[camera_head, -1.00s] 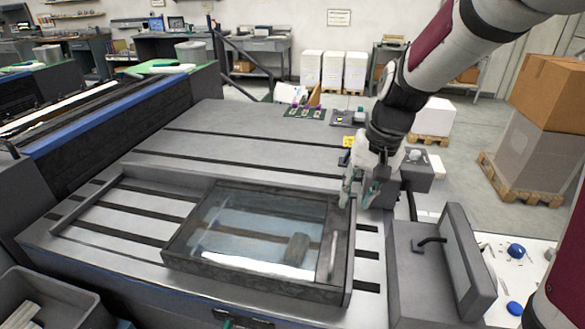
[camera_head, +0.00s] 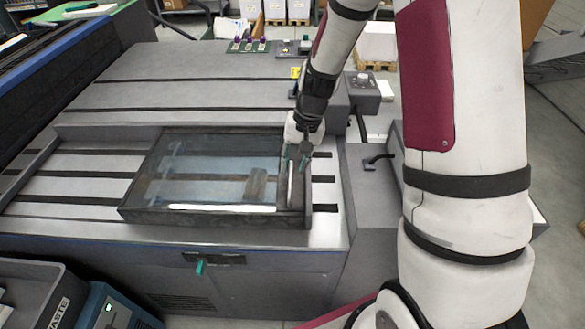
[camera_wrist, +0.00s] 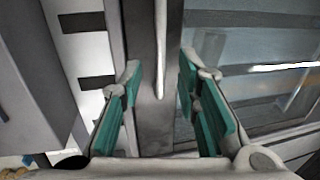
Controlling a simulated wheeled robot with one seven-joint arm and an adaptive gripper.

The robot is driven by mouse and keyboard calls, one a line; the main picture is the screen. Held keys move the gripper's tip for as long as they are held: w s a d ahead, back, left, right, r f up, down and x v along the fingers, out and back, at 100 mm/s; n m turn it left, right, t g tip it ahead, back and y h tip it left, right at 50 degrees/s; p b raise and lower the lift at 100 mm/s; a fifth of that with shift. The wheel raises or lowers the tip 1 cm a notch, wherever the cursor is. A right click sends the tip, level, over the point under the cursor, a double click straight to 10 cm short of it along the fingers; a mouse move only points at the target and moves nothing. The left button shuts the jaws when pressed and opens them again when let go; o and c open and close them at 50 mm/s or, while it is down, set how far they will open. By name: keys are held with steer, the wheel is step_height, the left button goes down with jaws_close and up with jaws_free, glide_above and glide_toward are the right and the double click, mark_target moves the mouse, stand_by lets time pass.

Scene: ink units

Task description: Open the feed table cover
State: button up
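The feed table cover (camera_head: 215,180) is a dark-framed clear panel lying flat and closed on the grey feed table (camera_head: 75,207). A thin pale handle bar (camera_head: 291,188) runs along the cover's right side; in the wrist view the handle (camera_wrist: 160,50) shows as a narrow bar on the dark frame. My gripper (camera_head: 296,154) points down over the far end of that right side. In the wrist view my gripper (camera_wrist: 160,112) is open, with teal finger pads on either side of the handle's line. I cannot tell whether the fingers touch anything.
A grey box with a black handle (camera_head: 378,160) stands right of the table. A small control box (camera_head: 362,88) sits behind it. A waste bin (camera_head: 40,295) and a blue unit (camera_head: 112,308) stand at the front left. The table behind the cover is clear.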

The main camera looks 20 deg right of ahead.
steer(key=shift+w+a+f, duration=0.1)
steer(key=shift+a+f, duration=0.05)
steer(key=shift+f, duration=0.5)
steer(key=shift+a+f, duration=0.1)
steer(key=shift+f, duration=0.55)
steer(key=shift+c, duration=0.2)
jaws_close()
steer(key=w+a+b, duration=0.2)
steer(key=w+a, duration=0.2)
steer(key=a, duration=0.6)
steer(key=w+a+b, duration=0.3)
steer(key=w+a, duration=0.2)
steer(key=a, duration=0.6)
steer(key=w+a+b, duration=0.2)
steer(key=w+a, duration=0.2)
steer(key=a, duration=0.7)
steer(key=shift+w+a+b, duration=0.2)
steer(key=shift+a+b, duration=0.05)
steer(key=shift+b, duration=0.1)
steer(key=shift+o, duration=0.2)
jaws_free()
